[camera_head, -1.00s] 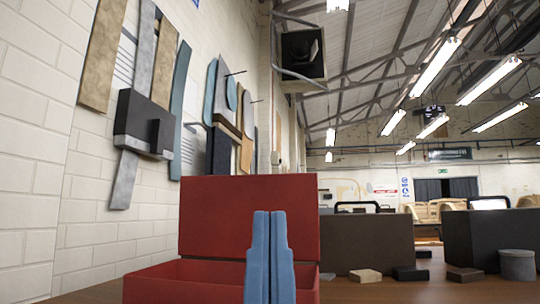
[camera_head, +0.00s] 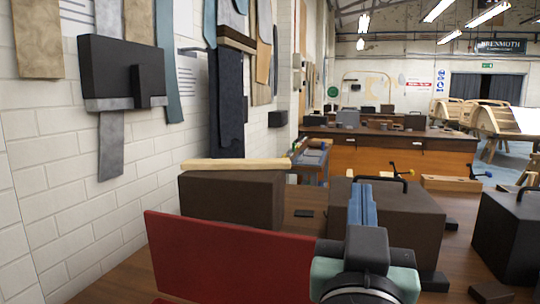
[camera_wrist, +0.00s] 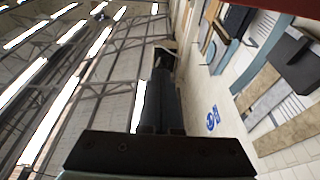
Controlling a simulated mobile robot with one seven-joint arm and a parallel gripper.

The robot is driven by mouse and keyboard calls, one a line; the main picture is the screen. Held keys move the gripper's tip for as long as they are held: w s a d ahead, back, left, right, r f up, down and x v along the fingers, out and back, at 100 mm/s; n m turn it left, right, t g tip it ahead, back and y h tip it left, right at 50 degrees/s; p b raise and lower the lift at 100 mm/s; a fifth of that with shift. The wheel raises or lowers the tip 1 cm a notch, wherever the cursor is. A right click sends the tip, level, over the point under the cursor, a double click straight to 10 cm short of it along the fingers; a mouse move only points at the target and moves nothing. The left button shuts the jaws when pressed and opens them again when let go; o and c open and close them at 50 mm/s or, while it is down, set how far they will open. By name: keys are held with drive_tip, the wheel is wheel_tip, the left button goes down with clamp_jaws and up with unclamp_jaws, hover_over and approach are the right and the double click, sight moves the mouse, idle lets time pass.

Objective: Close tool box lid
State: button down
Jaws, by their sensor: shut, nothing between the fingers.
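The red tool box lid (camera_head: 230,255) stands raised at the bottom of the head view, its broad face toward me. My gripper (camera_head: 362,188) has blue fingers pressed together and pointing up. It is empty and stands just right of the lid's right end; I cannot tell whether they touch. The wrist view shows the dark fingers (camera_wrist: 161,75) together, and a dark red strip, likely the lid, at its top right corner.
A brown box (camera_head: 232,200) with a wooden strip on top stands behind the lid. Another brown box (camera_head: 400,208) stands behind my gripper, and a black box (camera_head: 510,235) at right. The white brick wall (camera_head: 60,170) bounds the left.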

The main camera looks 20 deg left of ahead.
drive_tip(key=w+r+m+g+h+p, duration=0.2)
drive_tip(key=w+r+g+p, duration=0.2)
drive_tip(key=w+g+p, duration=0.8)
drive_tip(key=s+a+f+n+g+y+p, duration=0.1)
drive_tip(key=a+g+p, duration=0.15)
drive_tip(key=a, duration=0.75)
drive_tip(key=s+a+f+n+g+y+p, duration=0.1)
drive_tip(key=a+g+y+p, duration=0.15)
drive_tip(key=a, duration=0.65)
wheel_tip(320, 180, down, 9)
drive_tip(key=p, duration=0.3)
drive_tip(key=shift+s+f+h, duration=0.15)
drive_tip(key=shift+f+h, duration=0.05)
drive_tip(key=shift+h, duration=0.25)
